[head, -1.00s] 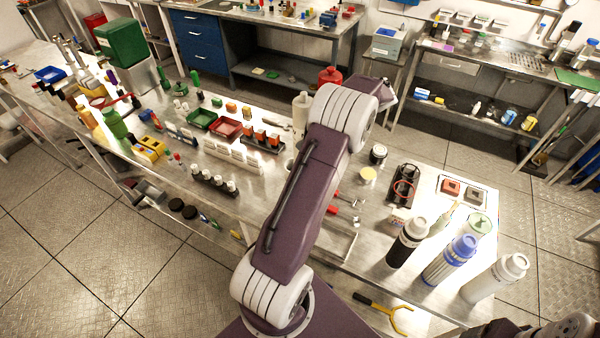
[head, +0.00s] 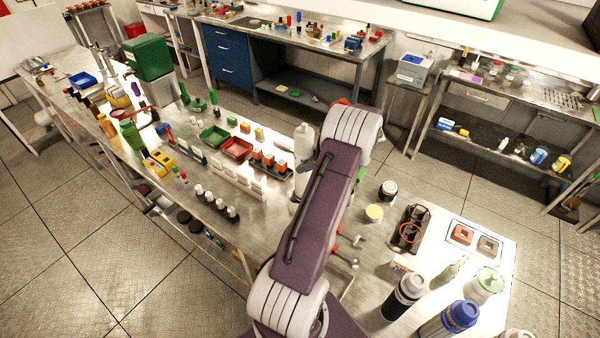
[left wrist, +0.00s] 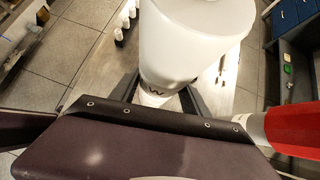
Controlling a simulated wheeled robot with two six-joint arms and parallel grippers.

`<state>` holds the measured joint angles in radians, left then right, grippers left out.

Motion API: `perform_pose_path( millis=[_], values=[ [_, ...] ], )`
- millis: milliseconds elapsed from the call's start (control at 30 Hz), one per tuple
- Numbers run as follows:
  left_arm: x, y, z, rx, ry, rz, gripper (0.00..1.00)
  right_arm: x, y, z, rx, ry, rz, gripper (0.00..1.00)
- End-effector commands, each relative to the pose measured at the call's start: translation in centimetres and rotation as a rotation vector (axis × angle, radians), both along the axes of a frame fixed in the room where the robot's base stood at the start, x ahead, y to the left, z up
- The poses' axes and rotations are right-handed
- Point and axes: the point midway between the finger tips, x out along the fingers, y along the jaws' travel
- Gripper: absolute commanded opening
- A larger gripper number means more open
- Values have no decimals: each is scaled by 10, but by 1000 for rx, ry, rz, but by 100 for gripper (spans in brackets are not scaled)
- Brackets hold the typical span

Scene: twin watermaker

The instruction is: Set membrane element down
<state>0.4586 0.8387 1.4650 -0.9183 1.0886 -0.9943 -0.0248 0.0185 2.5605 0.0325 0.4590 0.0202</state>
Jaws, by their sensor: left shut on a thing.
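The membrane element appears to be a white cylinder (head: 304,146), standing roughly upright just left of my left arm in the head view. In the left wrist view the white cylinder (left wrist: 192,38) fills the upper middle, with dark markings near its narrower end. My left gripper (left wrist: 162,98) is shut on it, with dark fingers on both sides. In the head view my arm hides most of this gripper. The cylinder's lower end is partly hidden, and I cannot tell whether it touches the table. My right gripper is out of view.
The metal table (head: 335,212) is crowded. A red object (left wrist: 294,129) is close in the wrist view.

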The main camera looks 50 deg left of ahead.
Motion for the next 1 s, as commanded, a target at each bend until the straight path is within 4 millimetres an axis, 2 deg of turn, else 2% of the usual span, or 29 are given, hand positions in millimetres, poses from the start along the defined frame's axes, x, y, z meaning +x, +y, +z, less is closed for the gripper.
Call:
perform_pose_path(
  millis=[100, 200, 367, 600, 1000],
  values=[
    [-9, 18, -9, 0, 2, 1, 0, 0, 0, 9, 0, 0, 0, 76],
    [-12, 25, -15, 1, 0, -1, 0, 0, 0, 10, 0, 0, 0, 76],
    [-12, 26, -21, 1, 0, -1, 0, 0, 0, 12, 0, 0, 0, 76],
    [-12, 26, -55, 1, 0, -1, 0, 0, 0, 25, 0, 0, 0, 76],
    [-12, 26, -62, 2, -1, -1, 0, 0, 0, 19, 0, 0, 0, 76]
  ],
)
